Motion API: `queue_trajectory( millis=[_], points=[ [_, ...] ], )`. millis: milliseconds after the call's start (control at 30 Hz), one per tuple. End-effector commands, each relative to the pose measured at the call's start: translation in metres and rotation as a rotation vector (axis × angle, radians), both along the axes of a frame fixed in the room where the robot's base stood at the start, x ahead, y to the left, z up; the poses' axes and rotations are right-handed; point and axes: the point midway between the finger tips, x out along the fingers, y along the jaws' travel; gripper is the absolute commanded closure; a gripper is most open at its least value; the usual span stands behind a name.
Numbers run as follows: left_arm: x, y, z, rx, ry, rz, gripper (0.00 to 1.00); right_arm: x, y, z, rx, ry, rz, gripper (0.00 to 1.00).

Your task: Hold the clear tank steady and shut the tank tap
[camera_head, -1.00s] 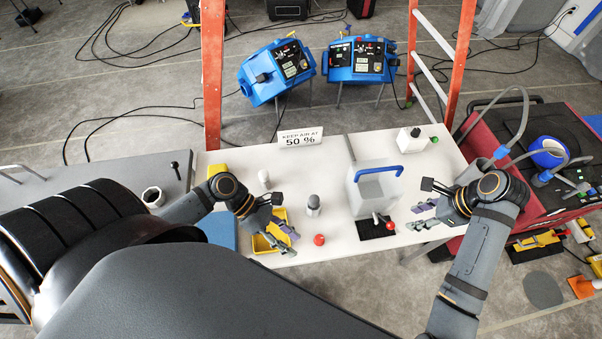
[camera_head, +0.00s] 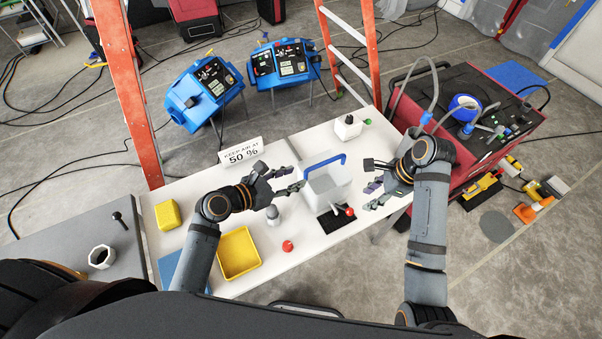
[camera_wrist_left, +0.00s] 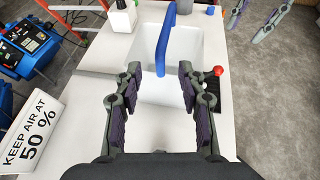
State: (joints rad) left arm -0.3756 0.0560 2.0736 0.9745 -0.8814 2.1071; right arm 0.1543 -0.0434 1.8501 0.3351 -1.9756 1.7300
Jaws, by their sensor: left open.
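The clear tank (camera_head: 325,186) stands on the white table with a blue handle (camera_head: 323,163) over its top. The tank tap, with a red knob (camera_head: 349,211), is at its front above a black mat (camera_head: 331,221). My left gripper (camera_head: 297,180) is open at the tank's left side. In the left wrist view, the tank (camera_wrist_left: 190,45) and its handle (camera_wrist_left: 166,35) lie ahead of the open fingers (camera_wrist_left: 172,78). My right gripper (camera_head: 370,184) is open and empty to the right of the tank, near the red knob. It also shows in the left wrist view (camera_wrist_left: 254,18).
A yellow tray (camera_head: 238,253), a red ball-topped item (camera_head: 287,246) and a small grey-capped bottle (camera_head: 272,214) are left of the tank. A sign (camera_head: 241,151) and a white bottle (camera_head: 348,127) stand at the back. A red cart (camera_head: 460,185) is at right.

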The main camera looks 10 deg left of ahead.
Motion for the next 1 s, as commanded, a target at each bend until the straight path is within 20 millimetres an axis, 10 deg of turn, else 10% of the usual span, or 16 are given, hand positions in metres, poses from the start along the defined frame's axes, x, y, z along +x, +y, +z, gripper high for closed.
queue_trajectory(
  millis=[667, 1000],
  points=[
    [0.038, -0.037, -0.022, 0.001, 0.000, -0.003, 0.60, 0.000, 0.000, 0.000, 0.000, 0.000, 0.000, 0.62],
    [0.038, -0.036, -0.022, 0.001, 0.001, -0.002, 1.00, 0.000, 0.000, 0.000, 0.000, 0.000, 0.000, 0.62]
  ],
)
